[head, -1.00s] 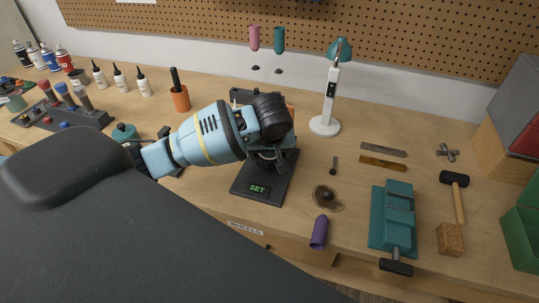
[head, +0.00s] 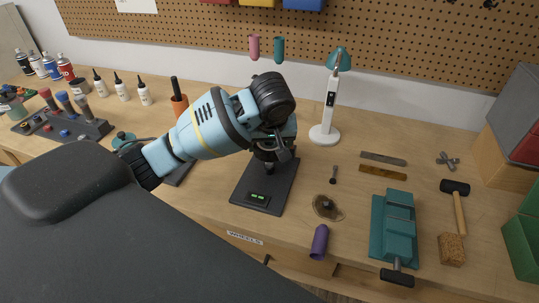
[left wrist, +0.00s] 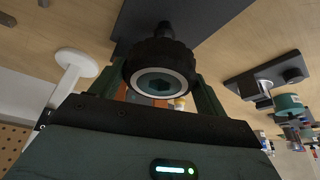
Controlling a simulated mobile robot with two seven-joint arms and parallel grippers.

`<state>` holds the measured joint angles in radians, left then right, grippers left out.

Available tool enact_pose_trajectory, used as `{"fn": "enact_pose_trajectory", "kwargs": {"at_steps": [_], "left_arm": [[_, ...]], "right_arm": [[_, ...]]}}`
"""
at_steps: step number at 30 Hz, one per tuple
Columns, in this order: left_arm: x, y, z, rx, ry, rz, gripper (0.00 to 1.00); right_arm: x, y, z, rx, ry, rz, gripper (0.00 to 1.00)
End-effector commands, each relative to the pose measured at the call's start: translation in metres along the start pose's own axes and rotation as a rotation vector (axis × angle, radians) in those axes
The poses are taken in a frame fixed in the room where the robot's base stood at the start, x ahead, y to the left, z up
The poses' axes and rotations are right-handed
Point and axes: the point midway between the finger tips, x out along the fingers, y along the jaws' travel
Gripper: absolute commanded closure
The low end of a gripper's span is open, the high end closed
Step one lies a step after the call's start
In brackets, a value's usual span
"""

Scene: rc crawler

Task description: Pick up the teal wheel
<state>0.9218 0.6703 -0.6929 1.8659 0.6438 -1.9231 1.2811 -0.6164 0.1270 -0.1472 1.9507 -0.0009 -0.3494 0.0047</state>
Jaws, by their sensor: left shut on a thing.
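The teal wheel (left wrist: 160,82), with a black knobbly tyre, a pale ring and a teal hub, sits between the fingers of my left gripper (left wrist: 160,92) in the left wrist view. The gripper is shut on it. In the head view my left gripper (head: 272,150) is over a black stand (head: 262,192) with a lit green display. The wheel cannot be made out clearly there, as the gripper and wrist cover it. My right gripper is not in view.
A white lamp (head: 325,132) stands behind, to the right. A teal vise (head: 394,228), a hammer (head: 458,210) and a purple sleeve (head: 319,242) are on the right side of the bench.

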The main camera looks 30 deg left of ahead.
Motion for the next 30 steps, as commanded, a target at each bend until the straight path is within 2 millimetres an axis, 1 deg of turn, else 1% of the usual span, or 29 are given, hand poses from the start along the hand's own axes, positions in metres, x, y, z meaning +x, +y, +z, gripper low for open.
{"fn": "enact_pose_trajectory", "kwargs": {"at_steps": [1,3,5,9,11,18,21,27,30], "left_arm": [[-0.009,0.001,-0.003,0.000,0.002,0.004,0.48],[-0.011,0.001,0.013,0.005,-0.001,0.003,0.48],[-0.015,0.001,0.024,0.005,-0.001,0.003,0.48],[-0.029,0.000,0.050,0.006,0.005,0.001,0.48],[-0.033,0.000,0.060,0.005,0.007,0.002,0.48],[-0.052,0.001,0.108,0.006,0.006,0.003,0.48],[-0.059,0.001,0.125,0.005,0.004,0.004,0.48],[-0.069,0.001,0.150,0.003,0.003,0.003,0.48],[-0.072,0.000,0.158,0.002,0.001,0.002,0.48]], "right_arm": [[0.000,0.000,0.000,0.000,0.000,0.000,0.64],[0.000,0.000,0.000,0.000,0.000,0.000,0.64],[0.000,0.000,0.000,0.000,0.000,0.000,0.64],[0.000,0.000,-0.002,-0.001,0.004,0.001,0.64],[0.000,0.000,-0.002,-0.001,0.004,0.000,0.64],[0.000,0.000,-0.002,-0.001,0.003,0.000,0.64],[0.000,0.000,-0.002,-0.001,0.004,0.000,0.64],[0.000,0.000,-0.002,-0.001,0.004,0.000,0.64],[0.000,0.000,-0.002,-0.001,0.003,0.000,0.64]]}}
